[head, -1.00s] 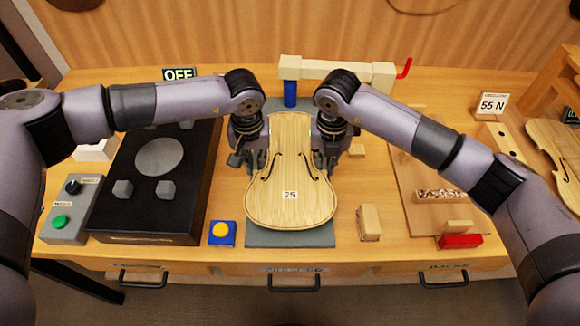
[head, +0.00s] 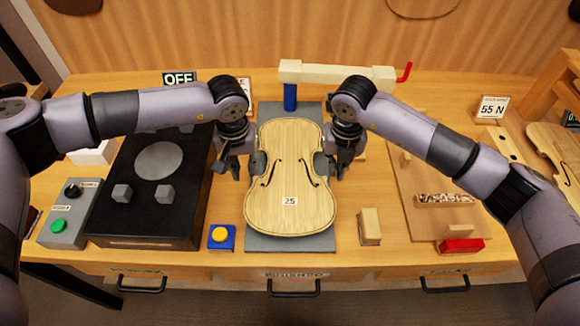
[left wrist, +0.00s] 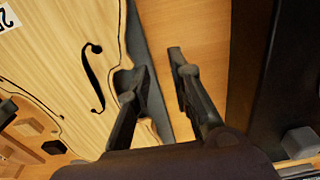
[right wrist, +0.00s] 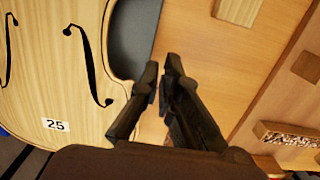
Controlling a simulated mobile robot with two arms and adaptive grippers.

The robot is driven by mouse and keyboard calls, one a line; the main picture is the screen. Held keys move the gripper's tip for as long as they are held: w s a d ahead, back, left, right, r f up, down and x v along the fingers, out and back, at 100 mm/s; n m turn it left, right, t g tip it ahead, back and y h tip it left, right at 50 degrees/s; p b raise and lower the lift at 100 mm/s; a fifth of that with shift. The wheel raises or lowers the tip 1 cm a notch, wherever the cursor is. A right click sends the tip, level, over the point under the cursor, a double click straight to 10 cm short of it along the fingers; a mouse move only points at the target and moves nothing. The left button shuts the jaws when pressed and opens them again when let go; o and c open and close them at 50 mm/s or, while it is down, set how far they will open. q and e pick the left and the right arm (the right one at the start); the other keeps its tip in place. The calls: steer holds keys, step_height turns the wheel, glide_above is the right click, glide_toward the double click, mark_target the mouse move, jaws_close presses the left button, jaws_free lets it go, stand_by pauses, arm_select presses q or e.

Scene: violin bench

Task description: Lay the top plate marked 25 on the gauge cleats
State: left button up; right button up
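The violin top plate marked 25 (head: 290,222) lies flat on a grey mat (head: 290,243), face up. My left gripper (head: 242,167) is at its left waist, fingers apart and nothing between them; the left wrist view shows the gap (left wrist: 158,68). My right gripper (head: 334,165) is at the right waist. In the right wrist view its fingertips (right wrist: 161,72) stand a narrow gap apart with nothing between them. Each inner finger is close to the plate's edge; contact is unclear. A black box (head: 140,222) at left carries several grey blocks, probably the cleats (head: 165,194), around a grey disc (head: 159,158).
A control box (head: 70,212) with a knob and green button is left of the black box, and an OFF sign (head: 179,77) behind. A blue-yellow button (head: 221,237) and wooden block (head: 370,226) flank the plate. A pale bar with red crank (head: 335,74) stands behind.

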steer(key=shift+o, duration=1.4)
arm_select(q)
steer(key=shift+r, duration=0.1)
arm_select(e)
steer(key=shift+r, duration=0.25)
arm_select(q)
step_height(320, 180, up, 12)
steer(key=shift+s, duration=0.4)
arm_select(e)
step_height(320, 180, up, 12)
steer(key=shift+s+f, duration=0.25)
steer(key=shift+s, duration=0.15)
